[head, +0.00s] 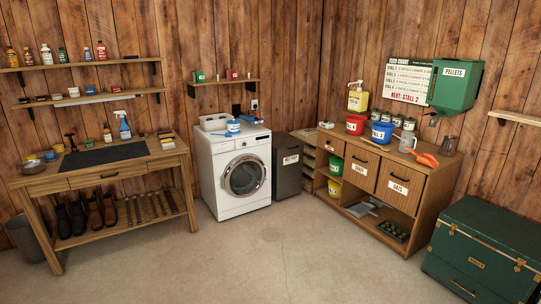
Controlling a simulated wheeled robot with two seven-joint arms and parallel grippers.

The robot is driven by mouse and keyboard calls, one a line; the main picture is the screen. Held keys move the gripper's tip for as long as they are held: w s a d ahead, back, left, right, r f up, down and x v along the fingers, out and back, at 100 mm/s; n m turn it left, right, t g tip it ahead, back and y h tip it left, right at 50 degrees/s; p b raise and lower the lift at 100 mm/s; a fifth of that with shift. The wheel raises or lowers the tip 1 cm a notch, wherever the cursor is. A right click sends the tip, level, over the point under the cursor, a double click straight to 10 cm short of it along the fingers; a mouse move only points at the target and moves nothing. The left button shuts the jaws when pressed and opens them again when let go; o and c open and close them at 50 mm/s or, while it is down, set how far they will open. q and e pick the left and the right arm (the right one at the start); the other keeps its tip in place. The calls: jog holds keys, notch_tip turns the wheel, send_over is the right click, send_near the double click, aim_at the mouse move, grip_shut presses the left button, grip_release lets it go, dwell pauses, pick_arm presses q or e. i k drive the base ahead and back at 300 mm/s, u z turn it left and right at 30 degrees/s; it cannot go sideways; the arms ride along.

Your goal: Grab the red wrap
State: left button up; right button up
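A small red item (233,74), which looks like a wrap roll, stands on the small wall shelf (225,82) above the washing machine. It is too small to make out clearly. A green container (199,77) stands to its left on the same shelf, and a few tiny items are beside it. Neither of my grippers is in view.
A washing machine (238,175) with a blue tub (233,127) on top stands below the shelf. A workbench (105,170) is at left, a wooden cabinet (415,205) and green trunk (485,245) at right. The concrete floor (255,260) between is clear.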

aim_at(232, 73)
jog(key=z, duration=0.35)
jog(key=i, duration=2.65)
jog(key=u, duration=0.35)
jog(key=i, duration=2.3)
jog(key=u, duration=0.9)
